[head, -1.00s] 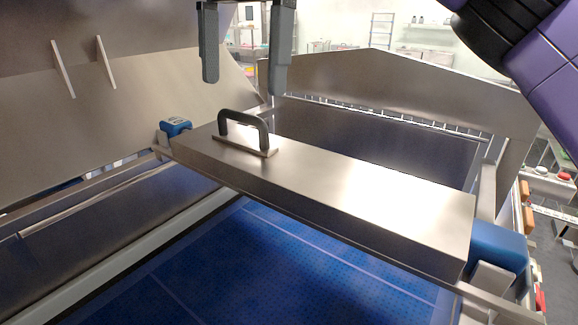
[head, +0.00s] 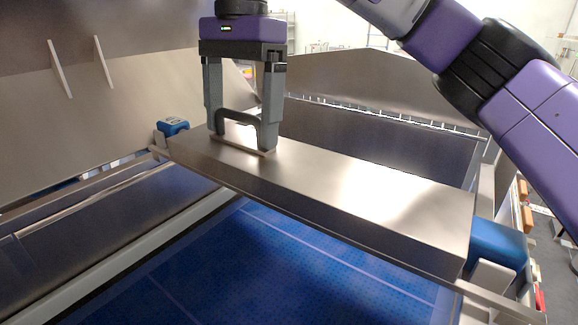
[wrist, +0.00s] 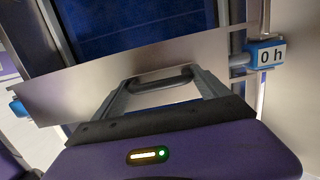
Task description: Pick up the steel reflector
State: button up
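The steel reflector (head: 370,190) is a long, flat steel box lying across the frame over the blue belt. Its dark arched handle (head: 238,118) stands on a small plate near its left end. My gripper (head: 243,140) is lowered over the handle with its fingers apart, one near each end of the handle. I cannot tell whether the fingers touch it. In the wrist view the reflector (wrist: 75,90) spans the picture, and the handle (wrist: 160,82) lies between the open fingers.
Blue end blocks sit at the reflector's left (head: 172,127) and right (head: 498,243) ends. In the wrist view one block (wrist: 266,56) reads "0 h". A steel panel (head: 370,95) stands behind, and a sloped steel cover (head: 120,110) is at left. The blue belt (head: 270,270) below is clear.

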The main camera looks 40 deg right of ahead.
jog(key=c, duration=1.4)
jog(key=shift+o, duration=0.2)
jog(key=shift+r, duration=0.15)
notch_tip(320, 180, up, 10)
jog(key=shift+f+p, duration=0.1)
jog(key=shift+p, duration=0.5)
jog(key=o, duration=1.4)
jog(key=c, duration=1.4)
